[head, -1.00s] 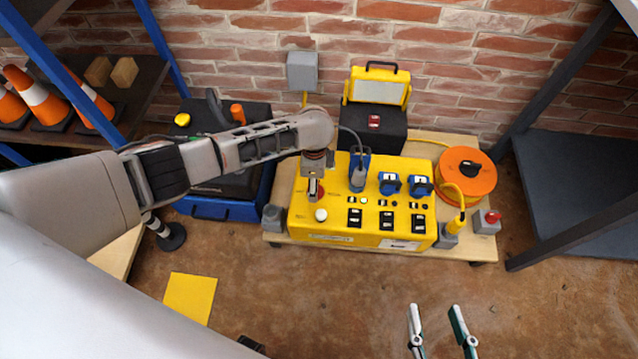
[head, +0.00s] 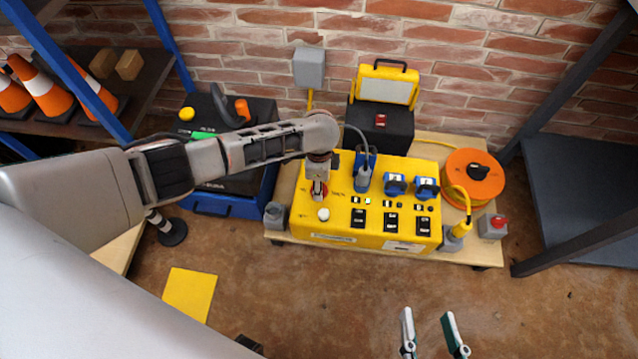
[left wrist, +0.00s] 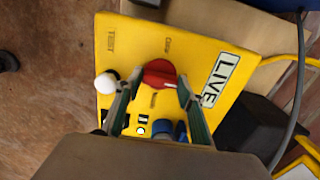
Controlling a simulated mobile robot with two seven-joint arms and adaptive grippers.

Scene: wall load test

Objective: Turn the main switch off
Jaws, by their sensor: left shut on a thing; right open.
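The main switch is a red rotary knob (left wrist: 158,73) on the top of the yellow power box (head: 400,171). In the left wrist view it sits between the fingertips of my left gripper (head: 319,193). That gripper comes down from above and is shut on the knob. In the head view, the gripper covers most of the knob. A white round button (head: 323,214) lies just in front of it. A "LIVE" label (left wrist: 221,80) is beside the knob in the left wrist view. My right gripper (head: 429,334) is open and empty, low over the floor.
Blue plugs (head: 396,184) and several black switches (head: 391,220) fill the box top. An orange cable reel (head: 473,175) and a red emergency button (head: 498,221) stand to the right. A grey cable rises behind the gripper. The brown floor in front is mostly clear.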

